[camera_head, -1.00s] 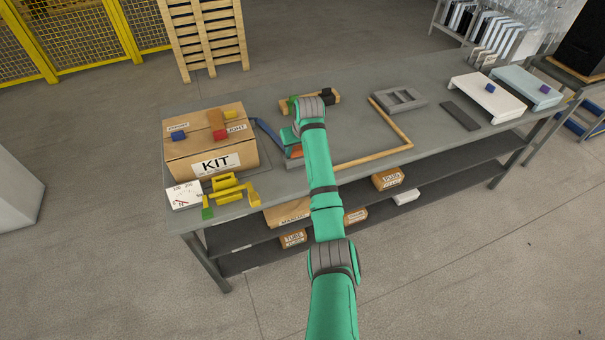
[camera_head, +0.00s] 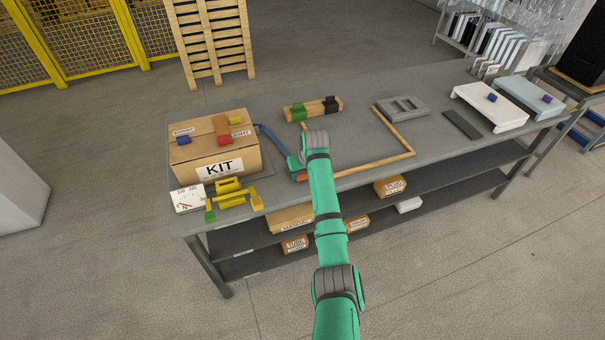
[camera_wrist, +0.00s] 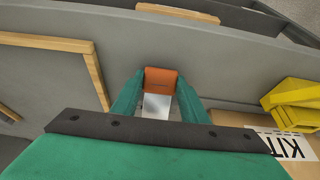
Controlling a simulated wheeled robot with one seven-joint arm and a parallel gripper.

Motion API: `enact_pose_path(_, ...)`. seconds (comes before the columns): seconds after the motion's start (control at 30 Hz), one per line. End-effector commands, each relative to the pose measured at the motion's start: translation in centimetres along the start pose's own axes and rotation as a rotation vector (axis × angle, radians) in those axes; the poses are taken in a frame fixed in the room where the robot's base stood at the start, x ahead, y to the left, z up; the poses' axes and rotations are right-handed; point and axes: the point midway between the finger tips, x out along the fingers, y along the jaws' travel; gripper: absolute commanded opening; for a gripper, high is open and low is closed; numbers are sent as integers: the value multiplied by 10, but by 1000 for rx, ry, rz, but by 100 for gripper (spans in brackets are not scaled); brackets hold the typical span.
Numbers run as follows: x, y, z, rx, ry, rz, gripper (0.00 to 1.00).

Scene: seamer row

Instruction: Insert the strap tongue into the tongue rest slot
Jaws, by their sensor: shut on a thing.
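My gripper (camera_wrist: 159,88) is shut on an orange piece (camera_wrist: 160,80), which I take to be the strap tongue's body, with a bright metal plate (camera_wrist: 157,106) beside it between the green fingers. In the head view the orange piece (camera_head: 301,178) shows at the gripper, near the table's front edge. A blue strap (camera_head: 273,142) runs from the KIT box (camera_head: 200,165) toward the gripper. I cannot make out the tongue rest slot; it may be hidden by my arm. Whether the tongue touches anything below it is unclear.
A wooden frame (camera_head: 380,166) lies right of the gripper, and its bars (camera_wrist: 96,80) are close in the wrist view. A yellow fixture (camera_head: 233,195) stands in front of the KIT box. A wooden block with green and black parts (camera_head: 313,109) lies behind. The table (camera_head: 350,120) inside the frame is clear.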

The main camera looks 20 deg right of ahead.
Motion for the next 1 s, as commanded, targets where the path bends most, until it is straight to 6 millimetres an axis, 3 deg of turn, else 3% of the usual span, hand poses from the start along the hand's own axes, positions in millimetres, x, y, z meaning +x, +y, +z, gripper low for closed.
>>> enact_pose_path(0.07,2,0,1,0,0,0,14)
enact_pose_path(0.1,2,0,1,1,0,0,45)
enact_pose_path(0.17,2,1,1,1,0,0,59)
enact_pose_path(0.6,0,1,1,1,1,1,59)
enact_pose_path(1.0,-72,3,1,0,3,1,59)
